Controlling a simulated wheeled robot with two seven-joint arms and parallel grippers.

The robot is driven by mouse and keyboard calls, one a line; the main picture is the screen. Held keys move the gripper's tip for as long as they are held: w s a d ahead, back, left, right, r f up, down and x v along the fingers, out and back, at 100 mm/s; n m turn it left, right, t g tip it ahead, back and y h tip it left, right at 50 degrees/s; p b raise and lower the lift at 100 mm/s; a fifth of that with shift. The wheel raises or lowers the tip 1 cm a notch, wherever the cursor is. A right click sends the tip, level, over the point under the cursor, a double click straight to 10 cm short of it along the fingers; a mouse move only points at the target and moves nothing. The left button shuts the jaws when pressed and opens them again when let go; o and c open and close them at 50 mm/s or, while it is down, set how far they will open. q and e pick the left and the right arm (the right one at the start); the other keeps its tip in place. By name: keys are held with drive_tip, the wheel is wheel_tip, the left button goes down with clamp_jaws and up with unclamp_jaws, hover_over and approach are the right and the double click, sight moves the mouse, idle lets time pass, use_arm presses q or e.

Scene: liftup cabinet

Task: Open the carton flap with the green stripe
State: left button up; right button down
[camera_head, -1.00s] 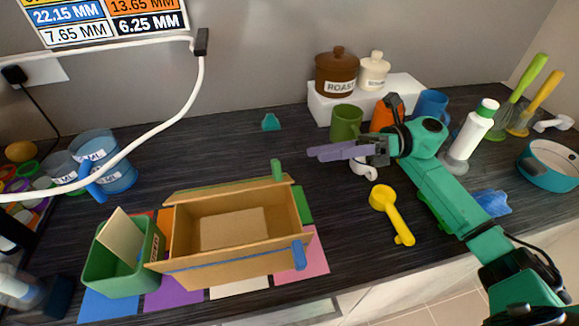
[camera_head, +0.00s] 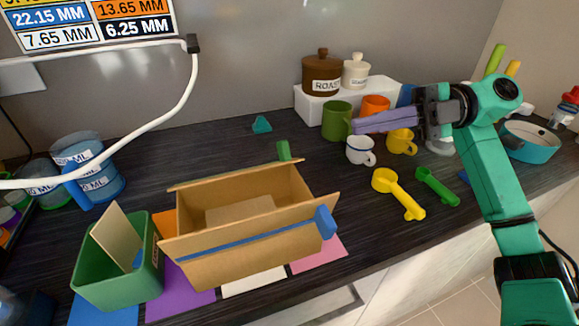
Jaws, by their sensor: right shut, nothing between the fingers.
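The open-topped brown carton (camera_head: 250,262) stands on the dark counter, left of centre. A green tab (camera_head: 284,150) sticks up at the right end of its far flap (camera_head: 225,179); any green stripe on that flap's outer face is hidden from here. The near flap carries a blue stripe (camera_head: 245,245) and a blue tab (camera_head: 325,222) at its right end. My right gripper (camera_head: 358,125) has its purple fingers shut and empty, pointing left. It appears in front of the mugs, right of the carton and apart from it. My left gripper is out of view.
A green bin (camera_head: 112,285) stands left of the carton. Green (camera_head: 337,122), orange (camera_head: 374,105), white (camera_head: 360,152) and yellow (camera_head: 401,141) mugs are near the right gripper. Yellow (camera_head: 397,191) and green (camera_head: 436,187) scoops lie right of the carton. Coloured mats lie in front.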

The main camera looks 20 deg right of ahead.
drive_tip(key=shift+m, duration=0.9)
drive_tip(key=w+a+f+p, duration=0.1)
drive_tip(key=a, duration=0.2)
drive_tip(key=w+a+f+p, duration=0.1)
drive_tip(key=a, duration=0.2)
drive_tip(key=w+a+f+p, duration=0.1)
drive_tip(key=w+a, duration=0.1)
drive_tip(key=a, duration=0.1)
drive_tip(key=shift+a+f, duration=0.15)
drive_tip(key=shift+a, duration=0.05)
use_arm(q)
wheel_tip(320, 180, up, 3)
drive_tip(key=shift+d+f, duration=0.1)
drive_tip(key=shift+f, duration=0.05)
use_arm(e)
drive_tip(key=shift+w+f, duration=0.1)
drive_tip(key=shift+f, duration=0.05)
